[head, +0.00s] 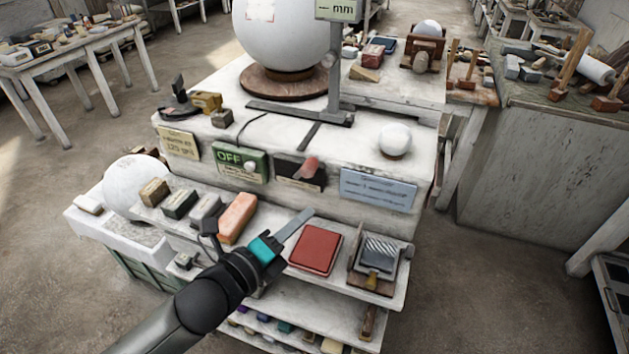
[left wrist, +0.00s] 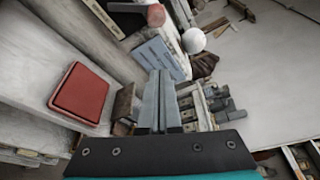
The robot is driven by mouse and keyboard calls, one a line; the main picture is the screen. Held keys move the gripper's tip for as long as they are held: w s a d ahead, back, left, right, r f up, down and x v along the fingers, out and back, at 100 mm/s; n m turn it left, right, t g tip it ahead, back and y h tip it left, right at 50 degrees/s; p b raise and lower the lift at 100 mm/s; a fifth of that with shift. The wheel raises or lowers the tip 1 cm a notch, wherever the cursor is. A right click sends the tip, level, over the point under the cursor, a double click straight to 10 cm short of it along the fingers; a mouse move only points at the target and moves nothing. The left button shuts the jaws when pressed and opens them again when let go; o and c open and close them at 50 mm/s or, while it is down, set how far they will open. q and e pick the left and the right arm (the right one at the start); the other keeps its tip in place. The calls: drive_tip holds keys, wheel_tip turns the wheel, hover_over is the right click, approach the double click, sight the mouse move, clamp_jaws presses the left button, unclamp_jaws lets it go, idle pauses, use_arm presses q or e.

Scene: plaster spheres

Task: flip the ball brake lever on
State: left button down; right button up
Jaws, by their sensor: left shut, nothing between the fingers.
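A dark plate (head: 288,173) with a red-tipped lever (head: 310,167) is on the white stand's front face, right of a green OFF panel (head: 228,162) with a pale knob (head: 250,166). No readable label tells which is the brake lever. The red tip also shows at the top of the left wrist view (left wrist: 155,15). The large white ball (head: 285,35) sits on a round wooden base (head: 283,82). My left gripper (head: 308,215) is shut and empty, below the red-tipped lever and apart from it. My right gripper is out of view.
On the shelf below the panels lie an orange block (head: 238,217), several smaller blocks, a red pad (head: 316,253) and a ridged grey block in a tray (head: 379,258). A blue-grey label plate (head: 379,190) and a small white ball (head: 395,139) are to the right.

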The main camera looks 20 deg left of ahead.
sight(302, 174)
use_arm(q)
drive_tip(key=shift+w, duration=0.1)
drive_tip(key=w+p, duration=0.1)
drive_tip(key=w, duration=0.8)
drive_tip(key=shift+w+a+r, duration=0.15)
drive_tip(key=shift+a+r, duration=0.05)
drive_tip(key=shift+a, duration=0.1)
